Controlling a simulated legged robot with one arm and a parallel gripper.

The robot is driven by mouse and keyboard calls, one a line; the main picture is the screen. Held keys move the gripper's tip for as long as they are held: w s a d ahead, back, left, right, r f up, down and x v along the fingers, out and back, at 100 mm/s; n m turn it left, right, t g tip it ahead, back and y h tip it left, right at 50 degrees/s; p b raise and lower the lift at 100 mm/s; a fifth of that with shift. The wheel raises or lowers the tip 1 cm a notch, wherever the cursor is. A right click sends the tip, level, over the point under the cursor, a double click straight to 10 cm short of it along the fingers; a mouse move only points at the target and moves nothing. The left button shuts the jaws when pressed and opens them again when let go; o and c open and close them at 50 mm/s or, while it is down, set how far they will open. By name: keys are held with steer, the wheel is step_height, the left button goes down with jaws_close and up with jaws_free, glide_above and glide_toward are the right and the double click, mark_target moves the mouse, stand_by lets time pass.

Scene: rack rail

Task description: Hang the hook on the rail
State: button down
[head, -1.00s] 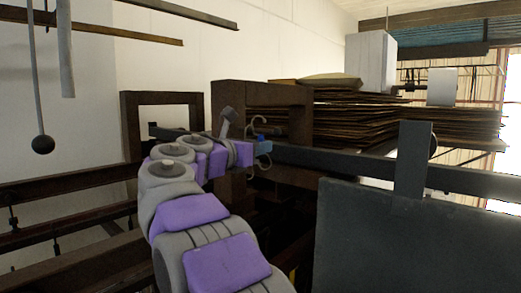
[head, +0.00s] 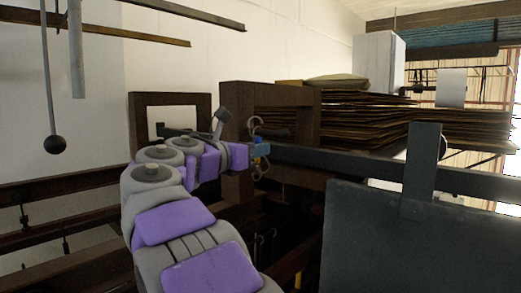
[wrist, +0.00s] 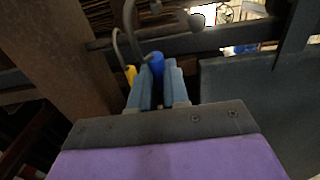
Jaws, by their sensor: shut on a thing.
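My gripper (head: 258,150) is shut on the blue grip of a thin grey metal hook (head: 257,126). The hook's curved top rises above the fingers, and a lower curl hangs below them in the head view. The wrist view shows the blue grip (wrist: 156,66) between the pale blue fingers (wrist: 157,88), and the grey hook (wrist: 122,48) arching in front of the dark rail (wrist: 225,39). The rail (head: 340,160) runs horizontally close behind the gripper in the head view. Whether the hook touches or passes over the rail cannot be told. A small yellow part (wrist: 131,75) shows beside the fingers.
A dark panel (head: 410,240) stands below the rail at right, with an upright strap (head: 423,165) crossing the rail. A brown wooden frame (head: 238,110) and stacked brown sheets (head: 400,118) are behind. A rod with a ball (head: 55,144) hangs at left.

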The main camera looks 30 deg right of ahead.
steer(key=s+a+f, duration=0.1)
steer(key=s+f, duration=0.2)
steer(key=s, duration=1.1)
steer(key=shift+s+a, duration=0.25)
steer(key=shift+a, duration=0.1)
stand_by(0.4)
steer(key=shift+w+f, duration=0.1)
stand_by(0.4)
